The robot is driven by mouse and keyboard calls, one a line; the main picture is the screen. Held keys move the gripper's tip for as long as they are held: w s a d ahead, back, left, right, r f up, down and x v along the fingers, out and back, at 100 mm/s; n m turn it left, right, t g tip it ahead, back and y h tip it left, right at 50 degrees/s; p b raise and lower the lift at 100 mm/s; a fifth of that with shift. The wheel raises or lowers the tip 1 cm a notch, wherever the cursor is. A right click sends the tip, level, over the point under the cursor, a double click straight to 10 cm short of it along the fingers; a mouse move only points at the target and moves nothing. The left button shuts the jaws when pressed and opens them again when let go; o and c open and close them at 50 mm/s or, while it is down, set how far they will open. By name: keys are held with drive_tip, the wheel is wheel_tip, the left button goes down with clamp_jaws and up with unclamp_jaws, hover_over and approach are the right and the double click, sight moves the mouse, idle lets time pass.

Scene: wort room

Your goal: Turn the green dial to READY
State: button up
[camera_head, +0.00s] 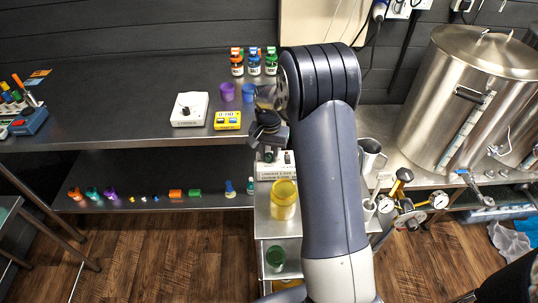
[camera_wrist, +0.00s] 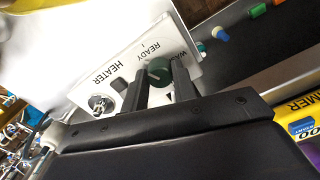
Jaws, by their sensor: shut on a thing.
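The green dial (camera_wrist: 158,70) sits on a white panel (camera_wrist: 112,60) printed HEATER, READY and a partly hidden word starting WA. My gripper (camera_wrist: 160,80) has one finger on each side of the dial and is shut on it. The dial's pointer cannot be made out, so I cannot tell which mark it faces. In the head view the white panel box (camera_head: 272,171) stands on the steel cart below my gripper (camera_head: 268,140), and my arm hides much of that area.
A yellow jar (camera_head: 284,200) stands just in front of the panel box. A yellow timer (camera_head: 227,120) and a white device with a black knob (camera_head: 189,109) are on the bench to the left. Large steel kettles (camera_head: 470,95) stand to the right.

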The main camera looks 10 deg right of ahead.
sight(269, 155)
drive_tip(key=m+b, duration=0.1)
drive_tip(key=m, duration=0.4)
idle(0.6)
drive_tip(key=o, duration=1)
drive_tip(key=shift+r, duration=0.15)
wheel_tip(269, 155, up, 11)
drive_tip(key=shift+f+b, duration=0.2)
drive_tip(key=shift+b, duration=0.1)
